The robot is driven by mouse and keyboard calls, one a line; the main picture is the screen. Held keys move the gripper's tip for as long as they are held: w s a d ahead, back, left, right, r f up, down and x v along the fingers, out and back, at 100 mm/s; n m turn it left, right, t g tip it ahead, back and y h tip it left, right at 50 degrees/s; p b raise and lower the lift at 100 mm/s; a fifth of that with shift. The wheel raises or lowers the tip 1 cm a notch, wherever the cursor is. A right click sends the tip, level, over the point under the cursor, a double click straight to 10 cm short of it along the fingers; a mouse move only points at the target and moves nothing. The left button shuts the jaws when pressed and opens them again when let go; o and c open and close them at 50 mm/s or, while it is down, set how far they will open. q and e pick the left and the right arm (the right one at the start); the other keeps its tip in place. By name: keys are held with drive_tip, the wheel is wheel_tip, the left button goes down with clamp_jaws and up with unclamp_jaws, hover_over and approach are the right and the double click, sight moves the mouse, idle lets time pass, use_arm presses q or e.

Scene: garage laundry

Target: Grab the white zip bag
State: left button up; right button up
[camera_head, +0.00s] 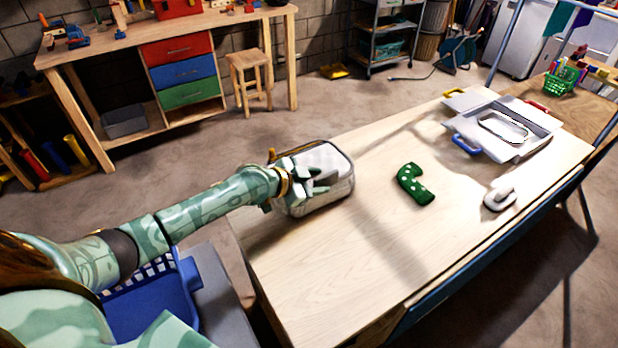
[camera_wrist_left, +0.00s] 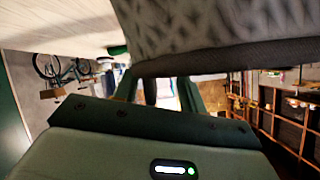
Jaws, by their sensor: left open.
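The white zip bag (camera_head: 337,160) has grey trim and stands on the near left part of the pale wooden table. My left gripper (camera_head: 312,183) is open at the bag's near left side and overlaps it in the head view. Whether the fingers touch the bag cannot be told. In the left wrist view the bag's pale textured side (camera_wrist_left: 215,25) with a dark grey edge fills the top, close to my open left gripper (camera_wrist_left: 160,88). Part of the bag is hidden behind the gripper. My right gripper is not in view.
The wooden table (camera_head: 330,255) also holds a green dotted object (camera_head: 413,184), a white iron-like object (camera_head: 500,198) and a grey case with an open tray (camera_head: 505,128). A blue basket (camera_head: 150,300) is beside the table at lower left. The table's near middle is clear.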

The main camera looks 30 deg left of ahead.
use_arm(q)
drive_tip(key=shift+s+f, duration=0.1)
clamp_jaws()
